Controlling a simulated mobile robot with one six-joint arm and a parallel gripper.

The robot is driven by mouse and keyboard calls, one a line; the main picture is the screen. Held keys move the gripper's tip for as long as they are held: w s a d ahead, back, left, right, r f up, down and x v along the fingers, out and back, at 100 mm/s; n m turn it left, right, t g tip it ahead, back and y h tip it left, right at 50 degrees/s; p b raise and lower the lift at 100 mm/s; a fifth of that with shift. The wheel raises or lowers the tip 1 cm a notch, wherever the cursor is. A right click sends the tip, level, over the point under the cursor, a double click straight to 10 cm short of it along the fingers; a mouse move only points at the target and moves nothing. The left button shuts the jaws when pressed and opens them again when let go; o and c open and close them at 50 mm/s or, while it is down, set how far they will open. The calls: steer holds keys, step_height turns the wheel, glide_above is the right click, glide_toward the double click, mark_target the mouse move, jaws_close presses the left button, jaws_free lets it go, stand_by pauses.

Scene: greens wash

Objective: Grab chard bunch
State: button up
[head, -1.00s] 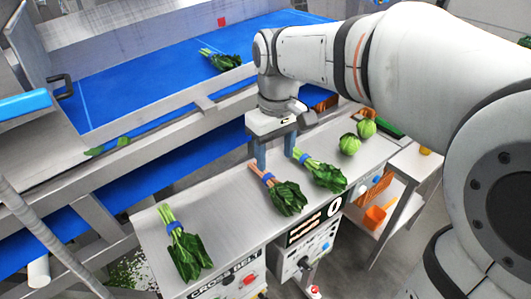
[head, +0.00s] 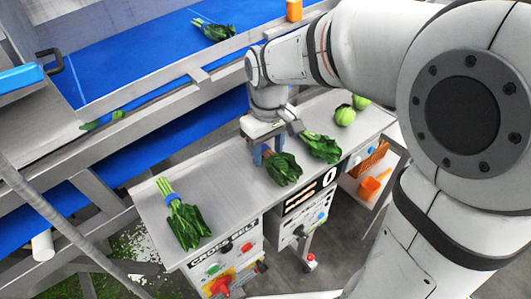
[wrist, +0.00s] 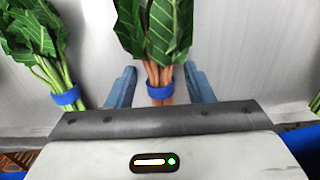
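A chard bunch with pinkish-orange stems, dark green leaves and a blue band lies on the steel counter. Its leaves (head: 284,169) show in the head view; my gripper partly hides its stems. In the wrist view the chard bunch (wrist: 158,35) is at top centre, its banded stems between my fingers. My gripper (head: 268,151) is low over the counter at the stem end. In the wrist view my gripper (wrist: 160,86) is open, with a gap on both sides of the stems.
A green-stemmed bunch (head: 320,147) lies close to the right, and another bunch (head: 184,220) lies farther left on the counter (head: 222,186). Round green heads (head: 345,116) sit at the counter's right end. A blue belt (head: 130,58) runs behind.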

steer(key=c, duration=0.9)
steer(key=shift+r, duration=0.15)
